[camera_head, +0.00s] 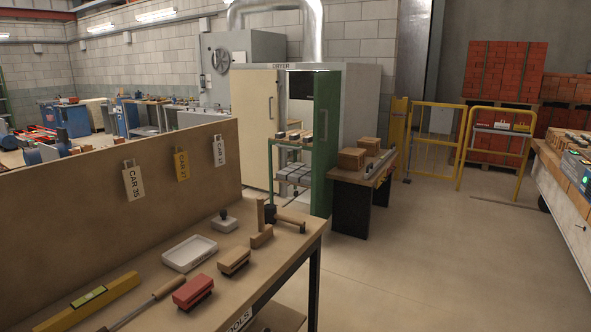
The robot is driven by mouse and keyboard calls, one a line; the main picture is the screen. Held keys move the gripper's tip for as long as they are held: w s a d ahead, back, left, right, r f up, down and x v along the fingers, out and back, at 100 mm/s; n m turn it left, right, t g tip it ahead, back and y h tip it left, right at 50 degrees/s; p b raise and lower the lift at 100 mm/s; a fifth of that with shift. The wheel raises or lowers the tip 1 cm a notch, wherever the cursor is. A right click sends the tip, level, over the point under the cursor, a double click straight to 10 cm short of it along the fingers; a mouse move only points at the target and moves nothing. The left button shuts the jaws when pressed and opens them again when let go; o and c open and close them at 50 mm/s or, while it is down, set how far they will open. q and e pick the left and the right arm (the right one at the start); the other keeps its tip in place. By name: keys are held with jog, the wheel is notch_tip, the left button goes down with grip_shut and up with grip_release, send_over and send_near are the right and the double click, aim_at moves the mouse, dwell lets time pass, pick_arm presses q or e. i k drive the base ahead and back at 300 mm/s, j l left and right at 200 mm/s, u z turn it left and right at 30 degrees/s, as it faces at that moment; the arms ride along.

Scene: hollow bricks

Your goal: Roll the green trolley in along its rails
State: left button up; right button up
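The green trolley (274,165) stands at the opening of the dryer (360,95), in the middle of the view. It has a thin green frame, with brick-like pieces on its upper shelf and grey blocks on its lower shelf. A beige door panel (255,125) with a handle is left of the opening. A green door panel (326,145) with a handle is on the right and partly hides the trolley. The rails cannot be made out clearly, and I cannot tell how far inside the trolley is. Neither of my grippers is in view.
A workbench (150,285) with tools and a tall board fills the near left. A small dark table (352,178) with boxes stands right of the dryer. Yellow barriers (436,145) and red brick stacks are farther right. The floor (430,250) at centre right is clear.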

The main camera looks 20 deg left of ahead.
aim_at(298, 175)
jog(key=i+z, duration=0.35)
jog(key=i, duration=2)
jog(key=i+u, duration=0.15)
jog(key=i, duration=0.7)
jog(key=i+l+u, duration=0.1)
jog(key=i, duration=0.75)
jog(key=i+j+u, duration=0.15)
jog(key=i+u, duration=0.3)
jog(key=i+j+u, duration=0.1)
jog(key=i+u, duration=0.15)
jog(key=u, duration=0.15)
jog(key=i+l+u, duration=0.1)
jog(key=i+u, duration=0.35)
jog(key=i+l+u, duration=0.2)
jog(key=u, duration=0.25)
jog(key=i+j, duration=0.2)
jog(key=i, duration=0.25)
jog(key=i+j+u, duration=0.15)
jog(key=i, duration=0.3)
jog(key=i+j, duration=0.15)
jog(key=i, duration=0.3)
jog(key=k+u, duration=0.05)
